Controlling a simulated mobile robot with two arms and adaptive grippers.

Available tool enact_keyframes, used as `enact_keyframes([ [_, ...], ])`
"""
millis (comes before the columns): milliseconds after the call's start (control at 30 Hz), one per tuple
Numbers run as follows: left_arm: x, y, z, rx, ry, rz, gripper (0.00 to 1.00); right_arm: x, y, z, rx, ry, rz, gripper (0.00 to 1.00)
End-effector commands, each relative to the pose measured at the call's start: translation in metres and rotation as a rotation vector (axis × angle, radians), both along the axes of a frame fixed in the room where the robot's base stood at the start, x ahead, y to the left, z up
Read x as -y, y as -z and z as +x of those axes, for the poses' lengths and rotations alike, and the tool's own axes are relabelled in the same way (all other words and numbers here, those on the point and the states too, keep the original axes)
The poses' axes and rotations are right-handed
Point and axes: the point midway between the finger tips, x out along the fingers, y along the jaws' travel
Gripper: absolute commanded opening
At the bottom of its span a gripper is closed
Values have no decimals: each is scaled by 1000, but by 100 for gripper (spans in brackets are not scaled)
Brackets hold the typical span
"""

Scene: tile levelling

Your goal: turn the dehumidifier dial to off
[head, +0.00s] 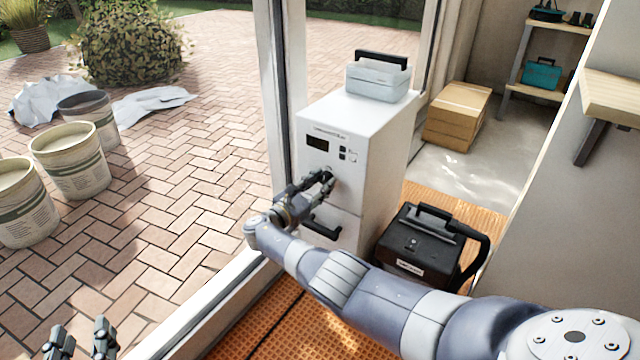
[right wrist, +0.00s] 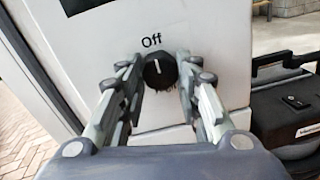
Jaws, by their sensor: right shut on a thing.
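The white dehumidifier (head: 330,150) stands by the window frame, with a dark display and small buttons on its front. Its round black dial (right wrist: 160,71) shows in the right wrist view below the printed word "Off". The white mark on the dial points up, roughly toward "Off". Another label below the dial is partly hidden. My right gripper (head: 328,179) is at the front panel, its fingers (right wrist: 158,76) shut on the dial from both sides. My left gripper (head: 80,338) is at the bottom left of the head view, fingers apart and empty, far from the dehumidifier.
A grey case (head: 377,82) sits on top of the dehumidifier. A black toolbox (head: 420,245) stands to its right on the orange mat, and cardboard boxes (head: 458,115) lie behind. Several buckets (head: 75,165) stand on the brick paving at left. A window sill runs between.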

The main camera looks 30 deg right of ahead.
Motion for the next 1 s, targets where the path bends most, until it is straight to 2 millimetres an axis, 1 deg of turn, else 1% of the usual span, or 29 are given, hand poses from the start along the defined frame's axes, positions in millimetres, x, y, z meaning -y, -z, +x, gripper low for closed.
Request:
enact_keyframes([
  [500, 0, 1, 0, -6, 0, 1, 40, -1, 2, 0, -19, 0, -4, 8],
  [533, 0, 1, 0, -6, 0, 1, 40, -1, 2, 0, -19, 0, -4, 38],
  [600, 0, 1, 0, -6, 0, 1, 40, -1, 1, 0, -19, 0, -4, 52],
  [1000, -1, 3, 0, -11, -1, 4, 40, -3, 1, -1, -16, -1, -6, 52],
])
